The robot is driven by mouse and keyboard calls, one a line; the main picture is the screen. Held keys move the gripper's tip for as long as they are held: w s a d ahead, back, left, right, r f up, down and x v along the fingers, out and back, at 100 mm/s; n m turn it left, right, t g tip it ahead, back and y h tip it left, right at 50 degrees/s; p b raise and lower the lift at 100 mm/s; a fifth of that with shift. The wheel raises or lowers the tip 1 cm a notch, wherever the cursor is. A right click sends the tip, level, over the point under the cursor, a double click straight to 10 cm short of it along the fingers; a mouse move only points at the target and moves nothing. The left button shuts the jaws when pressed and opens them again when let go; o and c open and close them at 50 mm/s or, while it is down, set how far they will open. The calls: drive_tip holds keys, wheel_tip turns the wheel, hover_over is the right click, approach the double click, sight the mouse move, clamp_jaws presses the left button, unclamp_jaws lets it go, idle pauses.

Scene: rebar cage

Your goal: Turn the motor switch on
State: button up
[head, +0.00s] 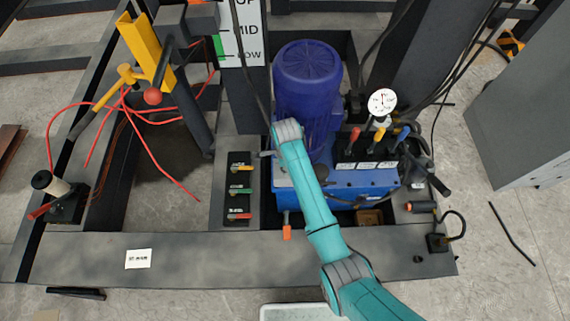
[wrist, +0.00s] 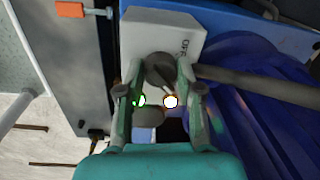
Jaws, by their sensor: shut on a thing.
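The motor switch is a dark round knob (wrist: 159,68) on a pale box (wrist: 146,30) in the wrist view. Small lettering that seems to read OFF is on the box, up and right of the knob. My gripper (wrist: 160,88) is over the box with its two fingers on either side of the knob, shut on it. A green light and a yellow-white light glow below the knob, partly covered by the fingers. In the head view my teal arm reaches to the blue motor (head: 308,85), and its wrist hides the switch and the fingers.
A blue hydraulic unit (head: 345,183) with coloured levers and a gauge (head: 382,102) stands right of my arm. A panel with three coloured handles (head: 240,188) is on the left. A yellow post (head: 147,52) with red hoses is farther left. Dark cables hang nearby.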

drive_tip(key=o, duration=1.2)
drive_tip(key=shift+c, duration=0.2)
wheel_tip(320, 180, up, 12)
drive_tip(key=shift+s, duration=0.45)
drive_tip(key=shift+d+f, duration=0.1)
